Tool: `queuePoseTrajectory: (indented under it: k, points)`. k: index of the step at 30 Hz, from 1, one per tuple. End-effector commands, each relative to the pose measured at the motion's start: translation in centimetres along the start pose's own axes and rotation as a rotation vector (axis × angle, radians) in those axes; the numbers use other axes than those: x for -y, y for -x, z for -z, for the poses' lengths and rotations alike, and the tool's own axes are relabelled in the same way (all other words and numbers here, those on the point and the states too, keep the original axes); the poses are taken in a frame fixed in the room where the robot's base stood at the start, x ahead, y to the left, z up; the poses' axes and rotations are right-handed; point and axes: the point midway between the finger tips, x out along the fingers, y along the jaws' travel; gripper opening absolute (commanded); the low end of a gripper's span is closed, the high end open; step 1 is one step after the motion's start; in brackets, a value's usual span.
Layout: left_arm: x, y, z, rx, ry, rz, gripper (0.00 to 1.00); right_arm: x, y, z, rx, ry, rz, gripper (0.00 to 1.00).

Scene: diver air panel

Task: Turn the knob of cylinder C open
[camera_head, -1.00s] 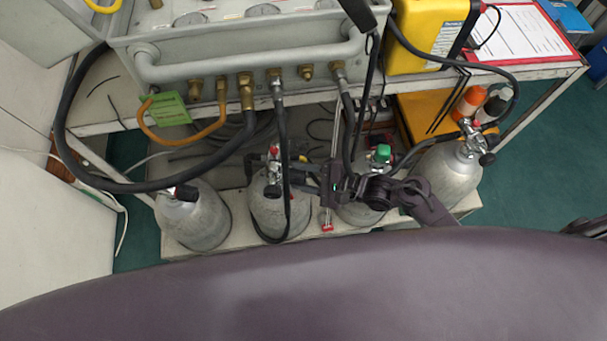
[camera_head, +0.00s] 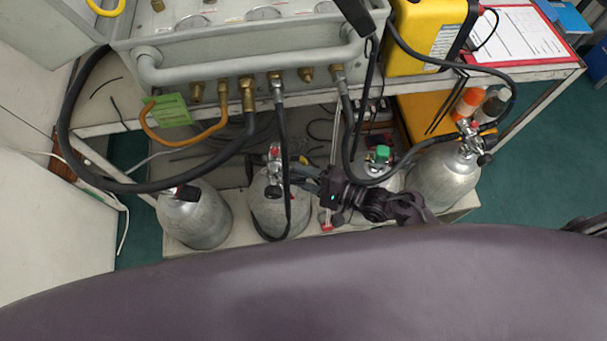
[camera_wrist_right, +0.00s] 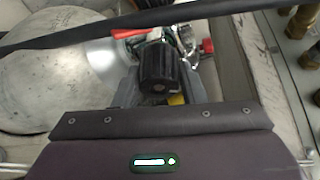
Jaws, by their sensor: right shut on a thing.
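Several grey cylinders stand in a row under the panel; I cannot read a letter on any of them. My right gripper (camera_head: 290,178) reaches in from the right to the valve of the second cylinder from the left (camera_head: 268,214). In the right wrist view, a black ribbed knob (camera_wrist_right: 158,68) sits between its two grey fingers, and the gripper is shut on it. The cylinder body (camera_wrist_right: 60,75) shows to the left of the knob. The fingers partly hide the valve behind. My left gripper is not in view.
A black hose (camera_head: 284,150) hangs down in front of this cylinder, close to my gripper. The third cylinder (camera_head: 391,180) has a green-topped valve, partly behind my right arm. The grey panel (camera_head: 200,68) with brass fittings is above. A rightmost cylinder (camera_head: 445,180) stands clear.

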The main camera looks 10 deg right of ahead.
Motion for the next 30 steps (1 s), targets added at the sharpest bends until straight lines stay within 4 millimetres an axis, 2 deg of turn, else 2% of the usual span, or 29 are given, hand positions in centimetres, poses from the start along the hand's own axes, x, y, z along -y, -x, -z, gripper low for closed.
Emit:
queuePoseTrajectory:
  k: [9, 25, 26, 30]
  points:
    - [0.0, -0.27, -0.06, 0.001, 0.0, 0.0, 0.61, -0.12, 0.02, 0.01, -0.006, 0.12, 0.043, 0.14]
    - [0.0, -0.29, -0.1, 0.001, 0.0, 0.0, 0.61, -0.1, 0.03, 0.01, -0.006, 0.144, 0.05, 0.14]
    - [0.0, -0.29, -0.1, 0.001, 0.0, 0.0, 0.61, -0.1, 0.04, 0.01, -0.006, 0.144, 0.05, 0.41]
    - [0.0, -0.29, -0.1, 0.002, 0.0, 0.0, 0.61, -0.08, 0.03, 0.01, -0.006, 0.143, 0.051, 0.59]
